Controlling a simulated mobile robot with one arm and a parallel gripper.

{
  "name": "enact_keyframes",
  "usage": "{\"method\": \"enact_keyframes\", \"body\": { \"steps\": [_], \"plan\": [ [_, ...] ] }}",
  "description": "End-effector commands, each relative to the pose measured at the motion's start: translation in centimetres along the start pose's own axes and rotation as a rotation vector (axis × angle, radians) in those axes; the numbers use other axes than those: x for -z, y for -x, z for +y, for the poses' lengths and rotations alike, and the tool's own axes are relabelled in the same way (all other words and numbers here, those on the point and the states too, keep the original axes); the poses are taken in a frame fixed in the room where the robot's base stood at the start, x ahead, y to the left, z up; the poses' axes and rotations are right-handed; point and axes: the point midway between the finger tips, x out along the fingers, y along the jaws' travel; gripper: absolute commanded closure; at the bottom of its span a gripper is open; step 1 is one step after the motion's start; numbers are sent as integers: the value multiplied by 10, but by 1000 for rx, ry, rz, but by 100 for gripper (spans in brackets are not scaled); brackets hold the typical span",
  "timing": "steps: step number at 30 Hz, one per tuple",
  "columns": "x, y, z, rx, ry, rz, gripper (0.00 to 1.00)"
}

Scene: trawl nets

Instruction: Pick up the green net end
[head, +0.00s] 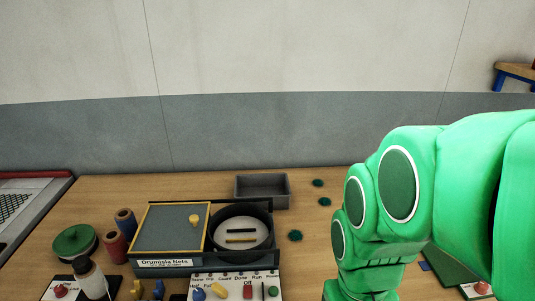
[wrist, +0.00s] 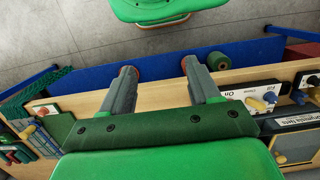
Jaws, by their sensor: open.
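Three small dark green clumps lie on the wooden bench, one (head: 318,183) and another (head: 325,201) right of the grey tray, and a third (head: 295,236) nearer. I cannot tell whether any is the green net end. In the wrist view, dark green netting (wrist: 52,88) shows at the left by the bench's blue side, and a green roll (wrist: 218,61) lies just beyond the right fingertip. My gripper (wrist: 156,66) is open, its two grey fingers apart with nothing between them, above the bench's edge. The head view does not show the fingers; my green arm fills its right side.
A grey tray (head: 262,190) stands at the back. A machine labelled Drumola Nets (head: 166,264) with a round drum (head: 241,236) stands mid-bench, a switch panel in front. Spools (head: 125,222) and a green-topped round object (head: 74,242) are at left. Grey floor lies beyond the bench.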

Motion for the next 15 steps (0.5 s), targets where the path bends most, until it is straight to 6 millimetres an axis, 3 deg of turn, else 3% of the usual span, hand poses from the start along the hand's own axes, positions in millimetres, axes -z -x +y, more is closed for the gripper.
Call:
{"method": "enact_keyframes", "body": {
  "steps": [8, 11, 15],
  "plan": [
    [8, 0, 0, 2, 14, 6, 39],
    [26, 0, -2, 8, 41, 24, 39],
    [64, -1, -5, 21, 100, 69, 39]
  ]
}}
